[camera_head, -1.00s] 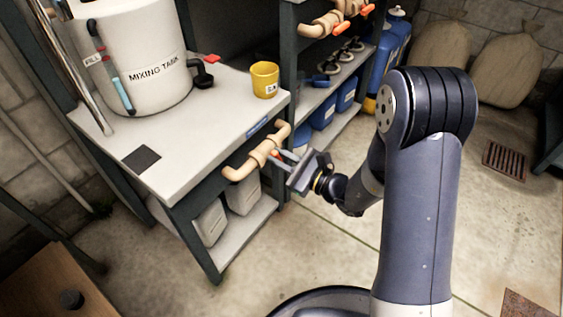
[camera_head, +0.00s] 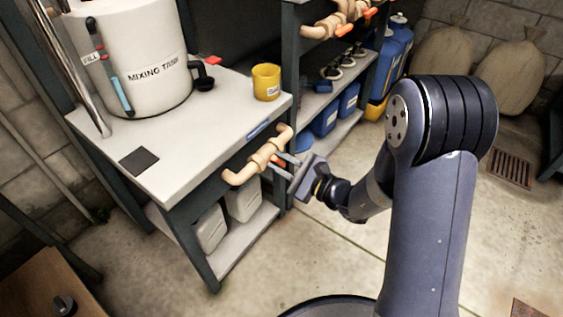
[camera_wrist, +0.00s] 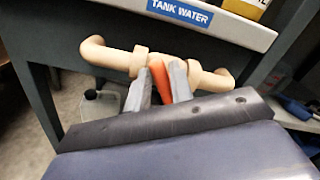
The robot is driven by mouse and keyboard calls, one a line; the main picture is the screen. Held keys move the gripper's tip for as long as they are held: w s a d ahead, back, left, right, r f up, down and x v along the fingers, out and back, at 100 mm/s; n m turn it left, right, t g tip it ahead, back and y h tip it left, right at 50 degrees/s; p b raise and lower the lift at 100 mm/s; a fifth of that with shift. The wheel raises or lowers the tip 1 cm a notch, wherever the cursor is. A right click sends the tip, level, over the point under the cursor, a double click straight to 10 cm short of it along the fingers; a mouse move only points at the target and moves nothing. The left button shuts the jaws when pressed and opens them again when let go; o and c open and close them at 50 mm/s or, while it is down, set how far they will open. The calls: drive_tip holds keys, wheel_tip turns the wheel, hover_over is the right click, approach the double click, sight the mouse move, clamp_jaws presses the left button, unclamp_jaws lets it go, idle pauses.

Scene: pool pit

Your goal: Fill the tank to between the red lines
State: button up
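The white mixing tank (camera_head: 150,50) stands on the bench, with a slanted sight tube (camera_head: 118,92) on its side. Blue shows in the tube's lower part, and red marking near the FILL label (camera_head: 91,60) sits higher. A beige pipe (camera_head: 238,177) with a valve runs along the bench's front edge, under the TANK WATER label (camera_wrist: 180,12). In the wrist view, the orange valve handle (camera_wrist: 161,85) lies between the fingers of my gripper (camera_wrist: 161,84). The fingers look apart around the handle; contact on either side is unclear.
A yellow cup (camera_head: 266,82) and a dark square pad (camera_head: 139,161) are on the bench (camera_head: 190,150). More beige pipes with orange handles (camera_head: 347,17) are on the rack behind. White jugs (camera_head: 243,201) stand on the shelf below.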

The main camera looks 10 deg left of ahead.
drive_tip(key=o, duration=0.3)
drive_tip(key=p+v, duration=0.2)
drive_tip(key=v, duration=0.8)
drive_tip(key=shift+d+p, duration=0.3)
drive_tip(key=shift+d, duration=0.1)
drive_tip(key=shift+s, duration=0.1)
drive_tip(key=b+x, duration=0.2)
drive_tip(key=x, duration=0.9)
drive_tip(key=shift+b, duration=0.3)
drive_tip(key=shift+r, duration=0.1)
drive_tip(key=shift+s+d, duration=0.1)
drive_tip(key=shift+d, duration=0.05)
